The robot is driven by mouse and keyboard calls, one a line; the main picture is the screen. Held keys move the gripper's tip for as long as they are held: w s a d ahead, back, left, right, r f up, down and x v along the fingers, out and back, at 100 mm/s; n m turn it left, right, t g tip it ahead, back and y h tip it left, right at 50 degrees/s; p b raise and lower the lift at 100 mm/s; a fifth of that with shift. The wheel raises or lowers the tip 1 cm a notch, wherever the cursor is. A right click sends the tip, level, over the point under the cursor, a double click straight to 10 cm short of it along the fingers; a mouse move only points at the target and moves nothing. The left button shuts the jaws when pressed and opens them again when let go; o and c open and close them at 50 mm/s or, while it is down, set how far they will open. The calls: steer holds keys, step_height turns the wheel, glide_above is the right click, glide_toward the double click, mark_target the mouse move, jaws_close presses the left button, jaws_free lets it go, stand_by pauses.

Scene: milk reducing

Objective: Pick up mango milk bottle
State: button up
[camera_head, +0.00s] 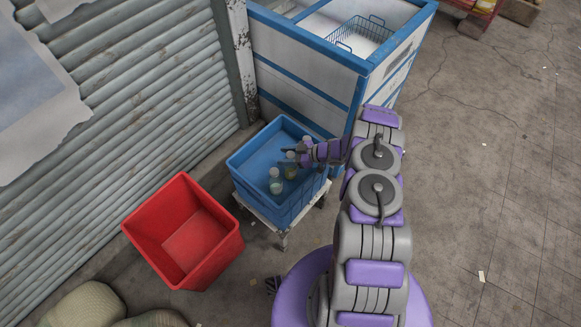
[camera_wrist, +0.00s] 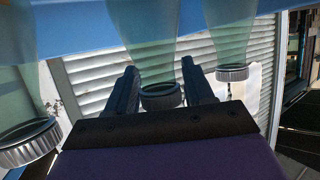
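Several bottles stand in the blue crate (camera_head: 254,158). One has pale green contents (camera_head: 276,186), and a more yellow-green one (camera_head: 291,172) stands beside it. A further bottle is partly hidden by my gripper. I cannot tell for sure which is mango milk. My gripper (camera_head: 299,156) is at the crate's right side, among the bottles. In the wrist view, which looks upside down, my gripper (camera_wrist: 160,75) has its fingers apart, with a pale green bottle (camera_wrist: 150,45) and its grey cap (camera_wrist: 162,97) in line between them. Contact is not visible.
More bottles show left (camera_wrist: 28,142) and right (camera_wrist: 232,72) of the fingers in the wrist view. The crate rests on a low white stand (camera_head: 262,218). An empty red bin (camera_head: 190,240) is left of it, and a blue-white freezer (camera_head: 310,65) stands behind. Floor at right is clear.

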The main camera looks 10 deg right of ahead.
jaws_close()
stand_by(0.8)
